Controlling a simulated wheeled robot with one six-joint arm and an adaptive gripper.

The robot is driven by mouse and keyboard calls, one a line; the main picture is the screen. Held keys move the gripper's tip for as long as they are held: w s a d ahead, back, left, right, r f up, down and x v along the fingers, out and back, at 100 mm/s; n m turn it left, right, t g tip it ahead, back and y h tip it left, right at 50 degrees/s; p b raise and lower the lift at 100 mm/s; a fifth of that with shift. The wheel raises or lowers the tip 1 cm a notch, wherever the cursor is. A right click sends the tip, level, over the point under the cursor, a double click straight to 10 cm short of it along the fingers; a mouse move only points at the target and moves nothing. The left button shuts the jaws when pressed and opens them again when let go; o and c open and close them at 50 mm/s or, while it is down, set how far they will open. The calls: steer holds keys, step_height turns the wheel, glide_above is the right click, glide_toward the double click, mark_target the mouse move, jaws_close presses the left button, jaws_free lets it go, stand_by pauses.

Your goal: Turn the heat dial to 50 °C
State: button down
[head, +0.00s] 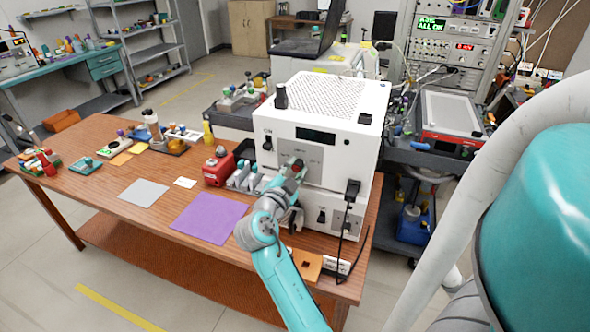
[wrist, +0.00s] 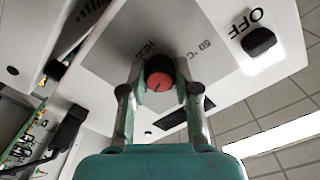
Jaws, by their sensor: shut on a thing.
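The heat dial (wrist: 159,80) is a round knob with a red face and a dark body, on a grey panel of the white machine (head: 320,104). My gripper (wrist: 160,72) is shut on the dial, one finger on each side of it. In the wrist view the panel label (wrist: 205,50) reads 50 °C to the upper right of the dial, with more lettering above left of it. A dark mark shows on the red face, but its exact pointing is too small to tell.
A black switch (wrist: 258,41) marked OFF is on the same machine face. A red box (head: 219,168) and a white rack stand left of the machine on the wooden table. A purple mat (head: 209,218) lies in front. A black plug and cable (head: 352,190) hang at the right.

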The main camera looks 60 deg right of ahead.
steer(key=n, duration=0.7)
steer(key=shift+n, duration=0.3)
steer(key=n, duration=0.3)
steer(key=shift+n, duration=0.4)
steer(key=n, duration=0.4)
steer(key=shift+s+n, duration=0.1)
steer(key=shift+n, duration=0.2)
steer(key=n, duration=1.1)
steer(key=shift+n, duration=0.4)
